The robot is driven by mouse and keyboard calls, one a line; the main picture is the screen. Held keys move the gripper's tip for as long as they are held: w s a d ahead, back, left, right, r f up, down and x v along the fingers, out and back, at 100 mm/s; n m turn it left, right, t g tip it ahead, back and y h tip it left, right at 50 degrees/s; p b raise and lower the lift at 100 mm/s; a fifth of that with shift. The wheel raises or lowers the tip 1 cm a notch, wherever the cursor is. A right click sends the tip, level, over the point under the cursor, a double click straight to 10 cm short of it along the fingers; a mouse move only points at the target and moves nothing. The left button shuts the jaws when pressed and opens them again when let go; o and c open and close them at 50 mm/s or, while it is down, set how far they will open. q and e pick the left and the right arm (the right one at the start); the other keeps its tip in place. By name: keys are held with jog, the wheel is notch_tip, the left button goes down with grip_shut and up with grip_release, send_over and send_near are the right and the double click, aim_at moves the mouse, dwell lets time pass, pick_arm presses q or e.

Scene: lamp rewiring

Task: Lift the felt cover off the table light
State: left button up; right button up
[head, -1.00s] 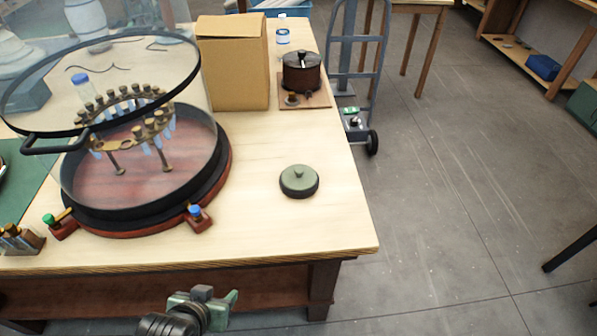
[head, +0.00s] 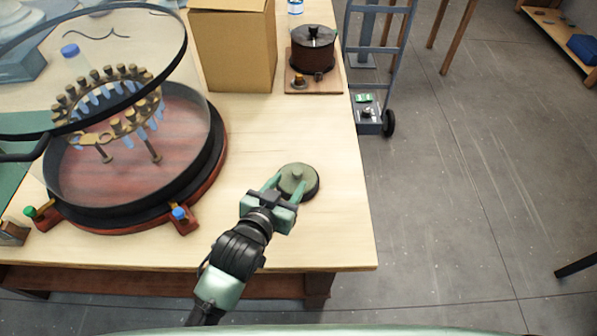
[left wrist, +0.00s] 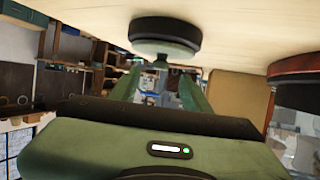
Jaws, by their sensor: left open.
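The felt cover (head: 299,173) is a round grey-green disc with a small knob on top. It sits on a low dark round base (head: 315,188), which I take to be the table light, on the pale table. My left gripper (head: 287,185) is open at the near left side of the cover, its fingers apart. In the left wrist view the picture is inverted, and the cover (left wrist: 165,46) with its knob hangs just beyond my open fingers (left wrist: 160,77). Nothing is between the fingers that I can make out. My right gripper is not in view.
A large glass-walled drum (head: 130,150) with a red base and a ring of brass posts stands to the left. A cardboard box (head: 232,45) and a dark round pot (head: 312,50) stand behind. The table's right edge is close; a hand truck (head: 380,60) stands beyond.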

aim_at(295, 175)
pick_arm(q)
jog(key=shift+p+x, duration=0.4)
jog(key=shift+x, duration=0.8)
jog(key=x, duration=0.3)
jog(key=shift+a+f, duration=0.1)
jog(key=shift+f, duration=0.2)
jog(key=shift+s, duration=0.1)
jog(key=shift+c, duration=0.6)
grip_shut()
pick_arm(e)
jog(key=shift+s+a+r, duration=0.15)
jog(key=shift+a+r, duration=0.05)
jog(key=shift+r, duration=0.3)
pick_arm(q)
jog(key=shift+r, duration=0.1)
